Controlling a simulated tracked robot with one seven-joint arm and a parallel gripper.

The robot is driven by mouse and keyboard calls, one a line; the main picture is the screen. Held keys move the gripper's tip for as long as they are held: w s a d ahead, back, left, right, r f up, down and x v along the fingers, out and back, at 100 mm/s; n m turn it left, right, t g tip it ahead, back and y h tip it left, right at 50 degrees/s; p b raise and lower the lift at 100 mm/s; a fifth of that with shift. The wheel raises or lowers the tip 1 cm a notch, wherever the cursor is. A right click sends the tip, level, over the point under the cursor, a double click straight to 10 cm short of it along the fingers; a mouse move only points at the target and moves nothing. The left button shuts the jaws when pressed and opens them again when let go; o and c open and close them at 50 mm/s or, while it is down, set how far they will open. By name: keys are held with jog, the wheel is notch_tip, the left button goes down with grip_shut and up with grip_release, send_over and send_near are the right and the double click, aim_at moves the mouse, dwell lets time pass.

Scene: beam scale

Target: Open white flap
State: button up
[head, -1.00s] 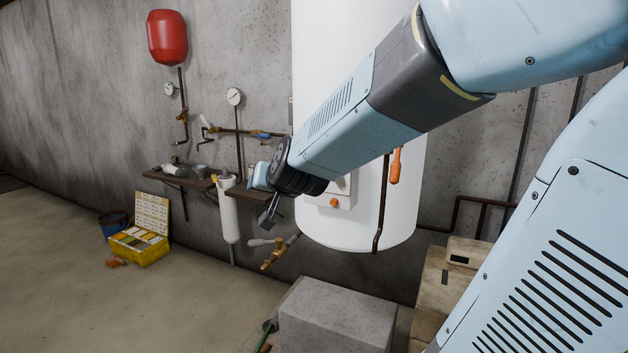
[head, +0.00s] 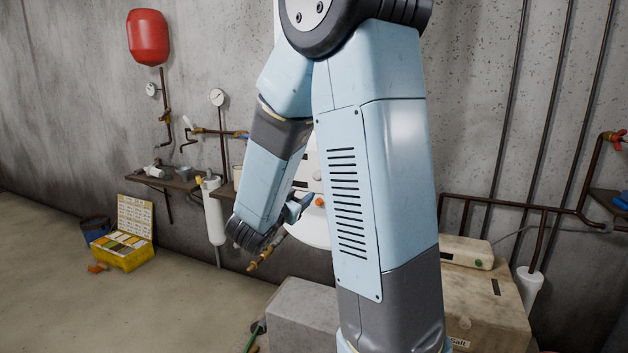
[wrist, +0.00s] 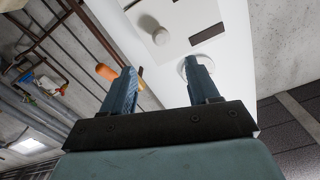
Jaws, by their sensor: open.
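A pale panel (wrist: 180,14) with a round knob (wrist: 160,36) and a dark slot (wrist: 207,33) is on the white tank (wrist: 245,50) in the wrist view. I cannot tell which part is the white flap. My gripper (wrist: 162,67) is open and empty, with its fingers pointing toward the tank just short of the panel in the picture. A white round piece (wrist: 184,66) is partly hidden behind the right finger. In the head view my arm covers most of the tank; my gripper (head: 302,205) shows beside the orange knob (head: 319,202).
An orange handle (wrist: 105,72) is by the left finger in the wrist view. A brass valve (head: 262,256) sits below my wrist in the head view. A grey block (head: 300,312) and a tan box (head: 490,305) stand below. Pipes and gauges line the wall.

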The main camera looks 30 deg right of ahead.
aim_at(317, 178)
jog(key=x, duration=1.3)
jog(key=shift+w, duration=0.1)
grip_shut()
jog(key=shift+a, duration=0.15)
jog(key=shift+d, duration=0.2)
